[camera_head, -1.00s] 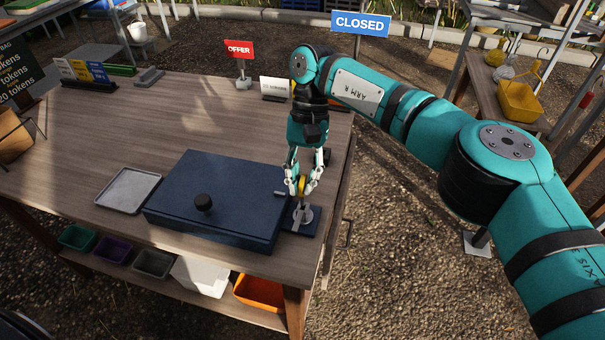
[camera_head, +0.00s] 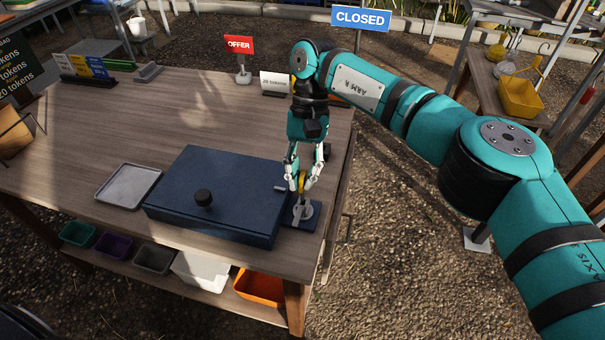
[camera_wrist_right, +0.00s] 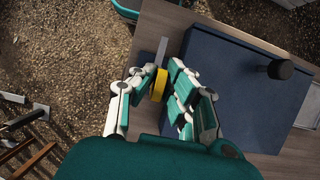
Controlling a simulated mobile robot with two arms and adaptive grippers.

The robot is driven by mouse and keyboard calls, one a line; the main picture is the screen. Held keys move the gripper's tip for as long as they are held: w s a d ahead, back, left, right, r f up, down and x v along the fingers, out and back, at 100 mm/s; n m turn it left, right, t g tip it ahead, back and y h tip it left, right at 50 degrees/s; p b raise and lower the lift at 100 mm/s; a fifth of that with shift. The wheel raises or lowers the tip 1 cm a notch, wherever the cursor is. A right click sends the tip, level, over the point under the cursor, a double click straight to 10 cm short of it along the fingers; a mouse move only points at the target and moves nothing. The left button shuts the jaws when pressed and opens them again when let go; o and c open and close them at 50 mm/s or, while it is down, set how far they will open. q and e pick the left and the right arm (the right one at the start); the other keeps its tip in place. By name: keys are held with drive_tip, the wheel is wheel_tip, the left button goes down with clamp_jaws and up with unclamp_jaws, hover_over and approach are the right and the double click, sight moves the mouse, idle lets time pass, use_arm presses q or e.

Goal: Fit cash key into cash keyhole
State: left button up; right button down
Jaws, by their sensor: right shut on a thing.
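The cash box (camera_head: 235,178) is a dark blue lidded box with a black knob (camera_head: 203,197), near the front right of the table; it also shows in the right wrist view (camera_wrist_right: 245,90). A small light peg (camera_head: 281,188) sticks out at its right side. My right gripper (camera_head: 301,184) is shut on the yellow head of the key (camera_wrist_right: 158,85), right of the box. A grey strip (camera_wrist_right: 162,48) runs on from the yellow head. Just below the fingers is a grey round piece on a dark blue base (camera_head: 302,214). I cannot make out the keyhole. My left gripper is not in view.
A grey tray (camera_head: 128,186) lies left of the box on the wooden table (camera_head: 110,140). An OFFER sign (camera_head: 240,45) and a white card (camera_head: 276,83) stand at the back. Coloured bins, including an orange one (camera_head: 260,287), sit on a lower shelf. The table's middle is clear.

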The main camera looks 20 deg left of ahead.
drive_tip(key=shift+f, duration=1.6)
drive_tip(key=c, duration=1.3)
unclamp_jaws()
drive_tip(key=shift+c, duration=0.2)
wheel_tip(320, 180, up, 10)
drive_tip(key=shift+f, duration=0.1)
